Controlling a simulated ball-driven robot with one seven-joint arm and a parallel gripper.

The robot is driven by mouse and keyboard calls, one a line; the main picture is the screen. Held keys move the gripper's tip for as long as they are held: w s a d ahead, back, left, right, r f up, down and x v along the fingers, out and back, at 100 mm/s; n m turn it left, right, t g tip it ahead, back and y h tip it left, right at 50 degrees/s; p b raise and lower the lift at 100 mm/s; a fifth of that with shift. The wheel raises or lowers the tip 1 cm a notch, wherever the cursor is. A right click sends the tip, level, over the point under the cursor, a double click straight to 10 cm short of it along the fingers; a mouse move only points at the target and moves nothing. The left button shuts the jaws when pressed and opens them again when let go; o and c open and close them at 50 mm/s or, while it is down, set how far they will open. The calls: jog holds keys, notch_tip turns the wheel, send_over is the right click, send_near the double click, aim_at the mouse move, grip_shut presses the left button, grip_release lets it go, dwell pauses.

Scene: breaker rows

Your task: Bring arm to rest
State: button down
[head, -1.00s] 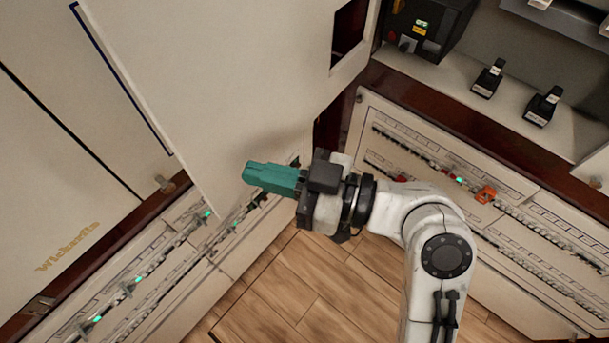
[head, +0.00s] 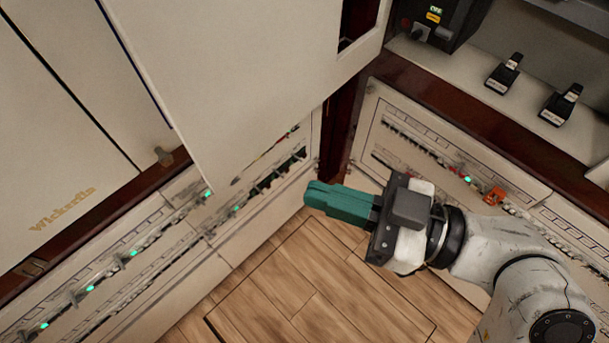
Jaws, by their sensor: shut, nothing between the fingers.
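My gripper (head: 312,196) has teal fingers, pressed together with nothing between them. It points left in the head view and hangs over the wooden floor (head: 290,275), in front of the corner where the two breaker panels meet. The white arm behind it comes in from the lower right. The gripper appears apart from the left breaker panel (head: 225,255) and the right breaker panel (head: 365,130), and it hides a little of the right one's lower part.
An open cabinet door (head: 230,80) hangs over the left panel. A closed cabinet front (head: 60,130) is at far left. An orange piece (head: 494,196) sits on the right breaker row. Black handles (head: 504,73) stand on the shelf at upper right. The floor at bottom centre is free.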

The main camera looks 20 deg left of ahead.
jog(key=shift+s+d, duration=0.15)
jog(key=shift+d, duration=0.4)
jog(key=w+d+f+m+t+h, duration=0.1)
jog(key=d+f+m+t+h, duration=0.25)
jog(key=d+f+m, duration=0.5)
jog(key=w+d+f+m+t+h, duration=0.1)
jog(key=d+f+m+t+h, duration=0.15)
jog(key=d+f+h, duration=0.65)
jog(key=s+d+f+m+g+h, duration=0.3)
jog(key=s+d+f+m+h, duration=0.2)
jog(key=s+d+f, duration=0.8)
jog(key=d+f+m, duration=0.1)
jog(key=m, duration=0.2)
jog(key=shift+d+g+h, duration=0.3)
jog(key=shift+g+h, duration=0.05)
jog(key=shift+g, duration=0.05)
